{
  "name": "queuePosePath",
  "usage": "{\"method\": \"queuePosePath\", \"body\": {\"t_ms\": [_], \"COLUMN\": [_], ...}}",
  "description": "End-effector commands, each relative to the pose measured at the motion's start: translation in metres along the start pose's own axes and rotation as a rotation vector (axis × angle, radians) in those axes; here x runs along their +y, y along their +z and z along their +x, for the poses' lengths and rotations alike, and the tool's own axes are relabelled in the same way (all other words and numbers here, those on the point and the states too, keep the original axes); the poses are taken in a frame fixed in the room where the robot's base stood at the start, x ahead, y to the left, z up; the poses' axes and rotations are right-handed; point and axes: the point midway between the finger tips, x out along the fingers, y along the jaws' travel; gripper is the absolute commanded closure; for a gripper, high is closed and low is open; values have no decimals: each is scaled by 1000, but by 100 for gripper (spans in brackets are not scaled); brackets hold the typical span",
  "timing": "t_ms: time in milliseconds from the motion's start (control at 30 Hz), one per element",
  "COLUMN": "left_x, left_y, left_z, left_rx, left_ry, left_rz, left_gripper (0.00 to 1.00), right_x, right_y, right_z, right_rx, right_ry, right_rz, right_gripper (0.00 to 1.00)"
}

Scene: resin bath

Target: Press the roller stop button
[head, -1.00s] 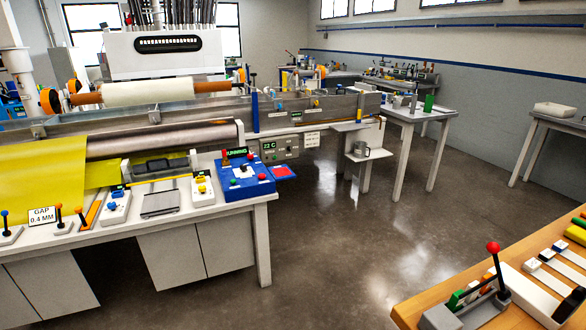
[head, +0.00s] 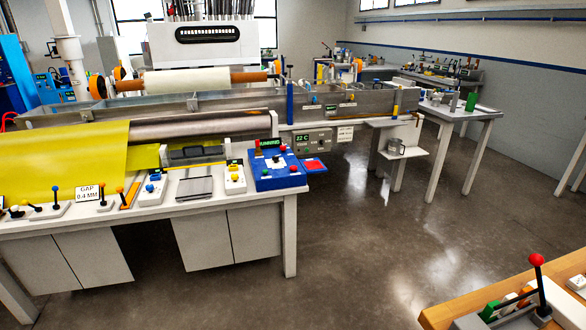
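A blue control panel (head: 262,184) sits at the right end of the white machine table. It carries a green-lettered status display (head: 270,143) that seems to read RUNNING, a red-topped lever, and several small red and green buttons. One red button (head: 293,169) is near its right front corner. I cannot read any label saying which one stops the roller. The long grey metal roller (head: 200,126) lies behind the panel to the left, with yellow sheet (head: 60,160) beside and below it. Neither of my grippers is in view.
The white table (head: 215,205) also holds small levers, a GAP 0.4 MM sign (head: 89,192) and button boxes. A long grey trough (head: 220,100) runs behind. A wooden bench (head: 450,312) with a red-knobbed lever stands at lower right. The floor between is clear.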

Motion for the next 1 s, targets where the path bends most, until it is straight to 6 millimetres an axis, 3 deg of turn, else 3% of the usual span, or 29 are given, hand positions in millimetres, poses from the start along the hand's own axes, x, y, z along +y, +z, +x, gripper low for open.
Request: {"method": "queuePosePath", "body": {"t_ms": [33,200,1000], "left_x": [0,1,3], "left_y": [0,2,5], "left_z": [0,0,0], "left_rx": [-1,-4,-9], "left_ry": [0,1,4], "left_rz": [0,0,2], "left_gripper": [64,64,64], "right_x": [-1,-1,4], "right_y": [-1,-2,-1], "right_z": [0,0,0], "right_rx": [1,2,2], "right_ry": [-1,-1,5], "right_rz": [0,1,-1], "right_gripper": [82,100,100]}}
